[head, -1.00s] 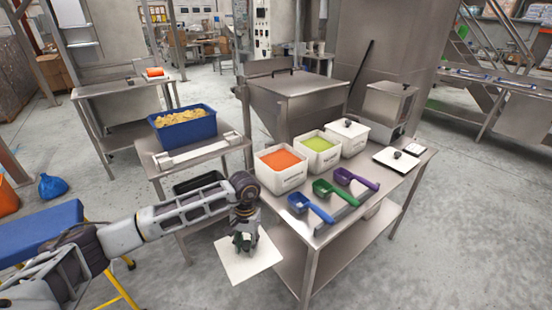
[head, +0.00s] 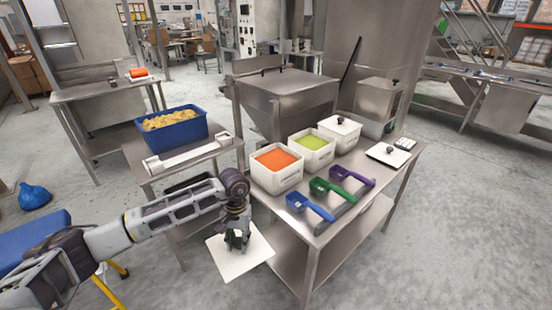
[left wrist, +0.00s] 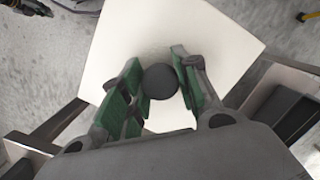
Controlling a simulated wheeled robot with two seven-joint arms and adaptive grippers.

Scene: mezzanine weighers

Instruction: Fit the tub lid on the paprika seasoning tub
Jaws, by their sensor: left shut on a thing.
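My left gripper (head: 236,243) is shut on the dark knob of a white square tub lid (head: 255,257). It holds the lid in the air in front of the steel table's left end. In the left wrist view the green finger pads (left wrist: 160,88) close on the round black knob (left wrist: 160,80), and the lid (left wrist: 205,45) spreads out beneath. A white tub with orange-red powder (head: 276,160), which looks like the paprika tub, stands open on the table. My right gripper is not in view.
Beside it stand a tub of green powder (head: 312,144) and a lidded white tub (head: 339,122). Blue (head: 308,204), green (head: 331,187) and purple (head: 352,174) scoops lie in front of them. A blue crate of chips (head: 172,138) stands on the left table.

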